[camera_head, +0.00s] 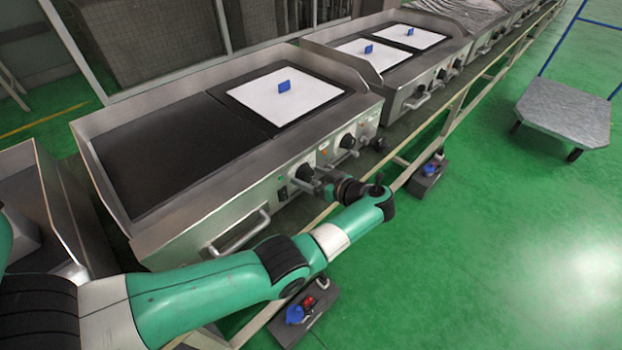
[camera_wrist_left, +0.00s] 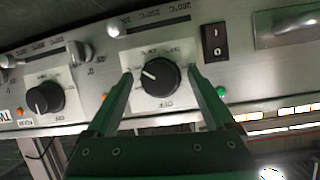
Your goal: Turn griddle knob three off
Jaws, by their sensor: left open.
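A griddle (camera_head: 190,150) with a steel front panel stands in the head view. A black knob (camera_wrist_left: 160,77) with a white pointer line sits on a white dial plate in the left wrist view. Its pointer aims to the upper left, and the OFF mark is at the bottom of the dial. My left gripper (camera_wrist_left: 160,71) is open, with one finger on each side of this knob. I cannot tell whether the fingers touch it. A second black knob (camera_wrist_left: 45,97) is to the left. In the head view my left gripper (camera_head: 318,185) is at the front panel. My right gripper is not in view.
A black rocker switch (camera_wrist_left: 214,42) and a green lamp (camera_wrist_left: 220,91) are right of the knob. A bar handle (camera_head: 240,235) sticks out of the griddle front. A second griddle (camera_head: 400,75) stands behind. A grey cart (camera_head: 565,112) is on the open green floor.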

